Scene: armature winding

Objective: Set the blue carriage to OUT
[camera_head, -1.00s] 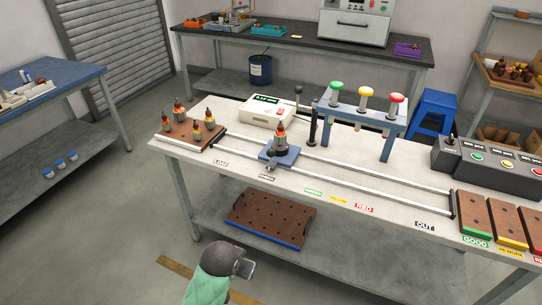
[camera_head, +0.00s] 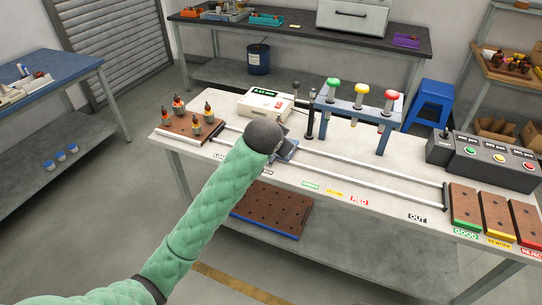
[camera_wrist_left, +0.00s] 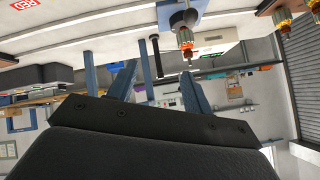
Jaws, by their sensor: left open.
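The blue carriage (camera_head: 289,149) sits on the two rails, near the left part of the track. In the head view my dark wrist and green sleeve cover most of it. The left wrist view is upside down and shows the carriage (camera_wrist_left: 172,18) at the top, with a copper armature (camera_wrist_left: 186,42) standing on it. My left gripper (camera_wrist_left: 158,68) is open and empty, its two fingers spread and apart from the carriage in that view. In the head view the fingers are largely hidden behind the wrist. The OUT label (camera_head: 417,218) lies by the right end of the rails. My right gripper is not in view.
A blue gantry (camera_head: 352,112) with green, yellow and red knobs stands behind the rails. A white meter (camera_head: 266,104) and dark upright levers stand behind the carriage. A brown rack (camera_head: 190,124) of armatures is left; output trays (camera_head: 465,207) are right. The rails right of the carriage are clear.

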